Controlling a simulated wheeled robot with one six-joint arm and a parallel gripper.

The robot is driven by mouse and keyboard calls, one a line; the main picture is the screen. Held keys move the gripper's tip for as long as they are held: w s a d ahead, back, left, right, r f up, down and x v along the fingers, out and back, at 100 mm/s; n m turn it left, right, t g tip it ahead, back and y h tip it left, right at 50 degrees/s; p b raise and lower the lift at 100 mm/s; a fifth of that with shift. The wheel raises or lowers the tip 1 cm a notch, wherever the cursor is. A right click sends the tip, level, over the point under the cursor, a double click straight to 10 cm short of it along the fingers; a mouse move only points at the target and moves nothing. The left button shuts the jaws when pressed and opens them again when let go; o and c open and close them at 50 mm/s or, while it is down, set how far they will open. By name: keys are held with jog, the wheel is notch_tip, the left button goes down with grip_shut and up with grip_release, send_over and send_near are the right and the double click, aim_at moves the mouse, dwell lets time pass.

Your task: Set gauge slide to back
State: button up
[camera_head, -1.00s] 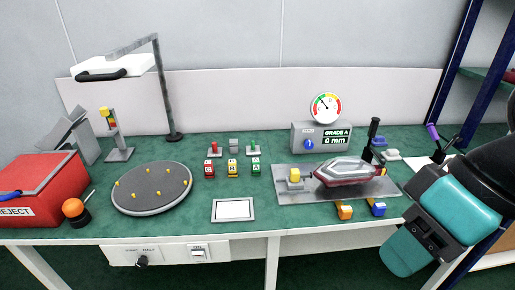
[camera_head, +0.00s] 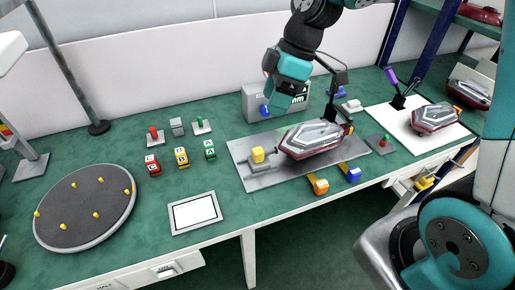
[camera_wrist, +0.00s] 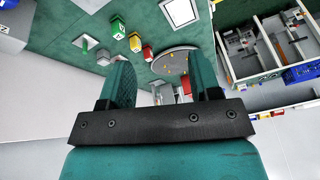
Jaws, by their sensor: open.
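A grey fixture plate (camera_head: 250,175) on the green bench bears a yellow block (camera_head: 257,154) at its left end and a red-and-clear tail lamp (camera_head: 312,139). Orange (camera_head: 320,186) and blue (camera_head: 353,174) blocks sit at its front edge on yellow strips. I cannot tell which of these is the gauge slide. My gripper (camera_head: 273,92) is in front of the grey gauge box (camera_head: 254,101), above the plate's back side, hiding the dial. In the wrist view my gripper (camera_wrist: 165,80) has its two teal fingers apart, with nothing between them.
Red (camera_head: 152,165), yellow (camera_head: 181,158) and green (camera_head: 209,149) blocks stand left of the plate. A white-faced panel (camera_head: 195,212) and round pegged disc (camera_head: 85,208) lie farther left. A black bent lever (camera_head: 341,77) rises behind the lamp. Bench between blocks and panel is clear.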

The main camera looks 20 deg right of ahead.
aim_at(260, 149)
jog(key=w+d+f+n, duration=0.3)
jog(key=w+d+f, duration=0.2)
jog(key=w+f, duration=0.1)
jog(key=p+x, duration=0.2)
jog(key=x, duration=1.5)
